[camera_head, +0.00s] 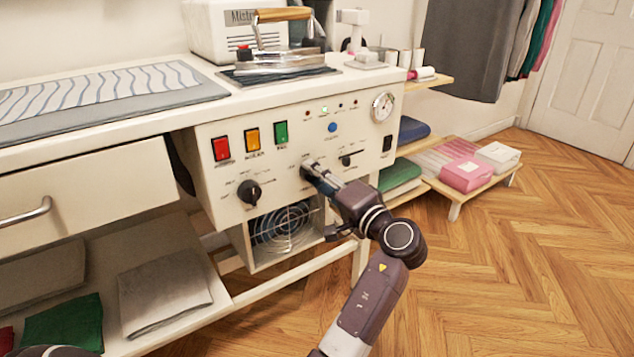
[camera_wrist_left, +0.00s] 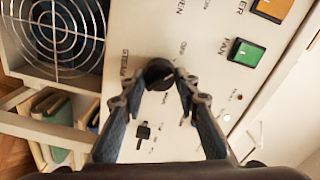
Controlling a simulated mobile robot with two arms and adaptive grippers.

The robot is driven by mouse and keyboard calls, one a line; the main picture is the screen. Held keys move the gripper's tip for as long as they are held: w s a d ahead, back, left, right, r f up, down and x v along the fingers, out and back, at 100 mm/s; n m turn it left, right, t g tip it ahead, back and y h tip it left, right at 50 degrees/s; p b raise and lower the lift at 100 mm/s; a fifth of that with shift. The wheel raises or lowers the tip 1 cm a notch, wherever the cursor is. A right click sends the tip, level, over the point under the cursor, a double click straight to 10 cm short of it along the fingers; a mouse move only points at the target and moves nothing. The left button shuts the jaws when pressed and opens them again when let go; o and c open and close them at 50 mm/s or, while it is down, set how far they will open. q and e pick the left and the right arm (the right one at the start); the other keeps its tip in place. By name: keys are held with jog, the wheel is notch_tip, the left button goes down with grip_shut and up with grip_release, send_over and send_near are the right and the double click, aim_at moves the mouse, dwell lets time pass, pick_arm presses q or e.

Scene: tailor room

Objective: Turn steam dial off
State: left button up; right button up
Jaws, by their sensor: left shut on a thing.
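The steam dial is a black round knob (camera_wrist_left: 158,73) on the white control panel (camera_head: 228,165), beside a "STEAM" label in the wrist view. My left gripper (camera_head: 312,172) reaches the panel, with its two fingertips on either side of this knob, shut on it. In the head view the fingers hide most of the knob. I cannot read the knob's setting. Another black dial (camera_head: 249,191) sits lower left on the panel. My right gripper is not in view.
Red (camera_head: 221,148), orange (camera_head: 252,139) and green (camera_head: 281,132) switches line the panel's upper part. A slider (camera_head: 348,156) and a gauge (camera_head: 382,106) are to the right. A round fan grille (camera_head: 285,229) is below. An iron (camera_head: 280,58) stands on top.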

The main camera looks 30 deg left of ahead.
aim_at(306, 129)
pick_arm(q)
jog(key=shift+f+n+b, duration=0.1)
jog(key=shift+n+b, duration=0.5)
jog(key=shift+n, duration=0.7)
jog(key=o, duration=1.2)
jog(key=shift+a, duration=0.1)
jog(key=shift+c, duration=0.2)
notch_tip(306, 129, up, 10)
jog(key=shift+s+f, duration=0.1)
jog(key=shift+s, duration=0.05)
jog(key=shift+r, duration=0.2)
